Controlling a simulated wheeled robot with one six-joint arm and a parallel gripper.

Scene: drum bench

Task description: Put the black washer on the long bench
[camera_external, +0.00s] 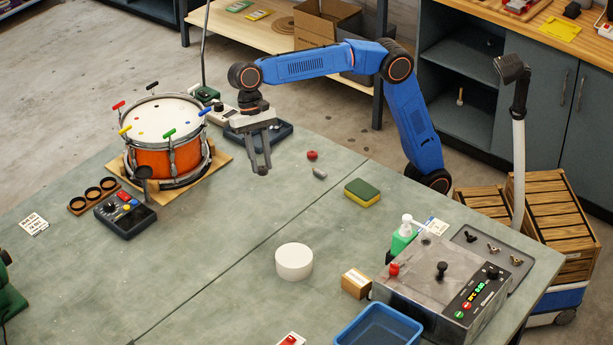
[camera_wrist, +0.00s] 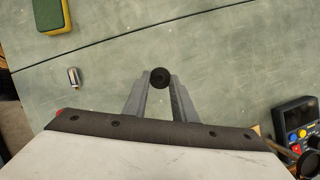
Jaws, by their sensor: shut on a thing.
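My gripper (camera_external: 262,168) is above the grey-green bench top (camera_external: 225,245), to the right of the orange drum, fingers pointing down. In the wrist view, my gripper (camera_wrist: 160,82) is shut on a small round black thing, which looks like the black washer (camera_wrist: 160,77), held between the fingertips. I cannot tell from the pictures which one is called the long bench.
The orange drum (camera_external: 170,154) stands left of my gripper. A dark tray (camera_external: 276,132) lies behind it. A red knob (camera_external: 312,155), a small metal cylinder (camera_external: 320,173) and a sponge (camera_external: 362,193) lie to the right.

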